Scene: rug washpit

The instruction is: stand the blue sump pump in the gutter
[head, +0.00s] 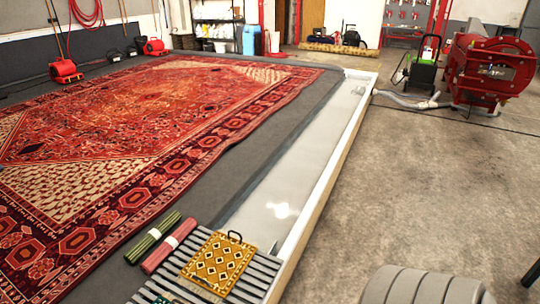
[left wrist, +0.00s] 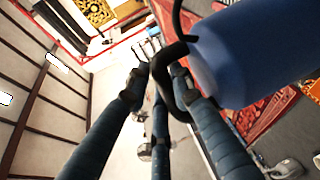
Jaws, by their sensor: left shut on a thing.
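The blue sump pump (left wrist: 250,48) shows in the left wrist view as a smooth blue cylinder at the upper right, partly cut off by the frame edge. Its curved black handle (left wrist: 172,62) reaches to my fingertips. My left gripper (left wrist: 157,80) has dark blue segmented fingers and is shut on that handle. The pump's lower end is out of frame. The gutter (head: 275,203) is a long, pale trough in the head view, running from the near slatted grate to the far end. Neither gripper shows in the head view.
A slatted grate (head: 258,274) covers the gutter's near end, with a yellow patterned panel (head: 219,262) on it. Green (head: 153,237) and red (head: 170,246) rolls lie beside it. The red rug (head: 160,105) spreads left. Concrete floor right is mostly clear; a red machine (head: 490,70) stands far right.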

